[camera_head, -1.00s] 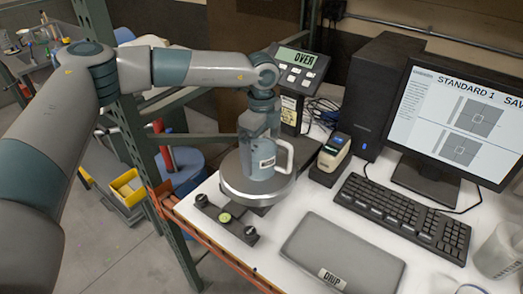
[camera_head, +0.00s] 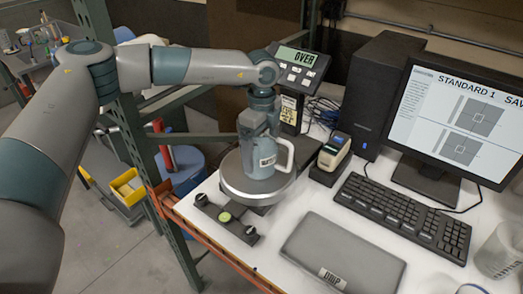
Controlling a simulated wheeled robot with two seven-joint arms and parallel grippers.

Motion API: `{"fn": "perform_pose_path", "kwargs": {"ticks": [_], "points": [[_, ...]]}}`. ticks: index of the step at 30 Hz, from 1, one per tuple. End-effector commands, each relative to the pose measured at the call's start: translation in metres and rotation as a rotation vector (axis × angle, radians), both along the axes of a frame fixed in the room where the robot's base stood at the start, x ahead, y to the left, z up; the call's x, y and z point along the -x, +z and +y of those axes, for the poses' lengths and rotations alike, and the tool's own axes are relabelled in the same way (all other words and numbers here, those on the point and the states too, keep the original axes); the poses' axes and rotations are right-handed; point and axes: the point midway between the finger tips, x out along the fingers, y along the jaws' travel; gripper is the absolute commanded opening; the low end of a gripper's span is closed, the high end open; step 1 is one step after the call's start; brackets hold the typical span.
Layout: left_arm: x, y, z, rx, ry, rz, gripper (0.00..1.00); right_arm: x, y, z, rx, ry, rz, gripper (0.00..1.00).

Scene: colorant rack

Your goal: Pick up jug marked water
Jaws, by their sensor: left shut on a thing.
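The jug (camera_head: 261,160) is a translucent bluish vessel with a white label and a pale handle on its right side. The label is too small to read surely. It stands upright on, or just above, the round metal pan of the scale (camera_head: 237,186); I cannot tell which. My left gripper (camera_head: 259,128) comes down from above and is shut on the jug at its upper part. The fingertips are hard to make out against the jug. My right gripper is not in view.
The scale display (camera_head: 298,65) reads OVER. A label printer (camera_head: 334,152), keyboard (camera_head: 403,217), monitor (camera_head: 461,122) and black computer tower (camera_head: 382,93) stand to the right. A grey tray marked DRIP (camera_head: 343,252) lies in front. A clear container (camera_head: 499,250) stands at far right.

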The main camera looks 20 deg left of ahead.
Motion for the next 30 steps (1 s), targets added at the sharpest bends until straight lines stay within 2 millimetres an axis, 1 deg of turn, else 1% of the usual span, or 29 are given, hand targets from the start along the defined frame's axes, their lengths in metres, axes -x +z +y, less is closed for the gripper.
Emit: {"fn": "perform_pose_path", "kwargs": {"ticks": [11, 21, 30], "points": [[-0.001, 0.013, 0.000, 0.001, 0.000, -0.004, 0.44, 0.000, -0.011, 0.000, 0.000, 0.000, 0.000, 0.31], [-0.001, 0.038, 0.000, 0.001, -0.001, -0.005, 0.44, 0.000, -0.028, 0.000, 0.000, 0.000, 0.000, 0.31], [0.003, 0.054, -0.028, 0.002, -0.002, -0.005, 0.44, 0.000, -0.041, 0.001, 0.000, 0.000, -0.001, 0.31]]}}
